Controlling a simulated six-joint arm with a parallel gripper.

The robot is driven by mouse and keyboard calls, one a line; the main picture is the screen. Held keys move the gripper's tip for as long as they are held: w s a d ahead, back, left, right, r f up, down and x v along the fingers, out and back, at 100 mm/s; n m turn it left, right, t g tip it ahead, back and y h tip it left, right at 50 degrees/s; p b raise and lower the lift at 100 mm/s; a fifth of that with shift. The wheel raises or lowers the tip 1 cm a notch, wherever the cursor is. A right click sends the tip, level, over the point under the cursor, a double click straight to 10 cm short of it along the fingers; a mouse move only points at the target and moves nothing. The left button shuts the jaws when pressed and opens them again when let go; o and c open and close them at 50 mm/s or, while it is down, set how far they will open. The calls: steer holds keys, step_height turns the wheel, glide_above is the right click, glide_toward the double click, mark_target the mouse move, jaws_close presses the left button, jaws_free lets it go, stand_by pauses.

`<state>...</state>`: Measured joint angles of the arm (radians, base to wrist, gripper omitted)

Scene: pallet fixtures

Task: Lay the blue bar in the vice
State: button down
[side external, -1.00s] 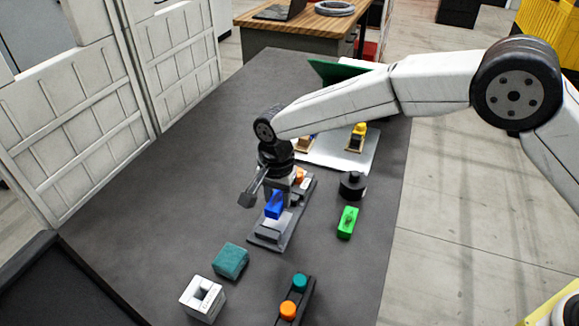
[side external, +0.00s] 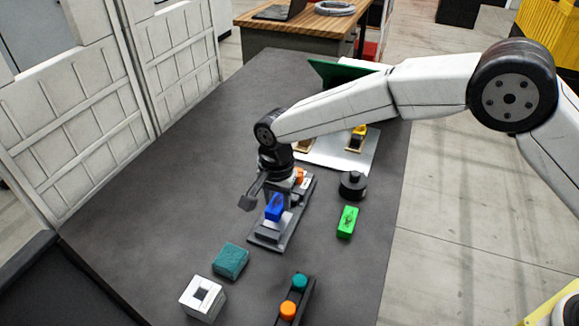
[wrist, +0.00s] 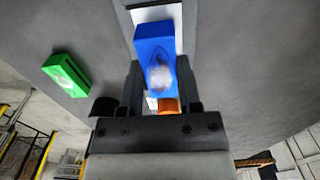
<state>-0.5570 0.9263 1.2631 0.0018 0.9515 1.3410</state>
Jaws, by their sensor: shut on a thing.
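The blue bar (side external: 274,207) is between the two fingers of my gripper (wrist: 158,68), which is shut on it. In the wrist view the blue bar (wrist: 154,48) sticks out past the fingertips, with a pale shiny patch on its face. The vice (side external: 268,236) is a grey, long-bedded fixture on the dark table. In the side view the bar is over the vice bed, between its ends. I cannot tell whether the bar touches the bed. The vice (wrist: 188,14) shows behind the bar in the wrist view. My gripper hides its far end.
A green block (side external: 347,222) and a black round part (side external: 352,185) lie right of the vice. A teal block (side external: 230,261), a white hollow block (side external: 203,298) and a rack with teal and orange pegs (side external: 294,298) are nearer. The table's left side is clear.

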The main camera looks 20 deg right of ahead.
steer(key=shift+f, duration=1.55)
stand_by(1.4)
jaws_free()
stand_by(0.3)
steer(key=shift+r, duration=4.5)
